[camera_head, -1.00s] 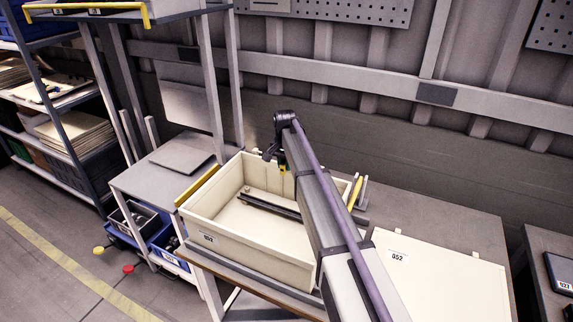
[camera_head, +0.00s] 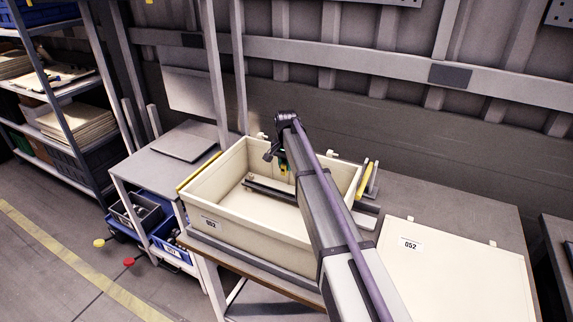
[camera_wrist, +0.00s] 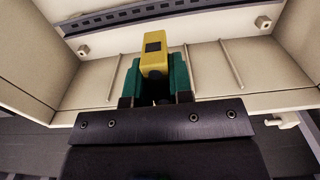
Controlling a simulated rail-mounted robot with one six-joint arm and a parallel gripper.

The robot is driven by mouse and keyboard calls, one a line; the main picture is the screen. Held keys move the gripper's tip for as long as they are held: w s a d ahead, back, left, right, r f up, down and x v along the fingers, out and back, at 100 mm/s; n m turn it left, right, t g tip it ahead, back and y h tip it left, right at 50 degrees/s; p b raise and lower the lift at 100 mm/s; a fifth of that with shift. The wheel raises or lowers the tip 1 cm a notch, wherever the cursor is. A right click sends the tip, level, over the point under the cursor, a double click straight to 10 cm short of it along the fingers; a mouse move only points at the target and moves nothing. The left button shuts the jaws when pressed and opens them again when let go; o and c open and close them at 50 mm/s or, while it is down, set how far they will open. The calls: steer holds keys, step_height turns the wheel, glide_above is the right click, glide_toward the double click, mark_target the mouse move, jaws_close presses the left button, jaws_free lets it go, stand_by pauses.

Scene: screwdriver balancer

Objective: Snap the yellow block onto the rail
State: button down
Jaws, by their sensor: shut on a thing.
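The yellow block (camera_wrist: 153,52) is held between the green fingers of my gripper (camera_wrist: 153,82) in the wrist view. In the head view my gripper (camera_head: 283,165) is over the cream bin, and the block is too small there to make out well. The dark slotted rail (camera_wrist: 168,17) lies inside the bin, beyond the block in the wrist view, with a visible gap between them in the picture. The rail also shows in the head view (camera_head: 268,190), running across the bin, partly hidden by my arm.
The cream bin (camera_head: 245,238) has raised walls around the rail and stands on a workbench. A cream lid (camera_head: 455,268) labelled 052 lies to the right. A yellow-handled item (camera_head: 363,182) stands by the bin's right wall. A grey side table (camera_head: 160,172) is at left.

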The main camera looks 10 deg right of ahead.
mark_target(286, 195)
step_height(286, 195, down, 11)
steer(key=b, duration=0.9)
steer(key=shift+r+b, duration=0.15)
steer(key=shift+b, duration=0.15)
steer(key=shift+f+b, duration=0.8)
stand_by(0.7)
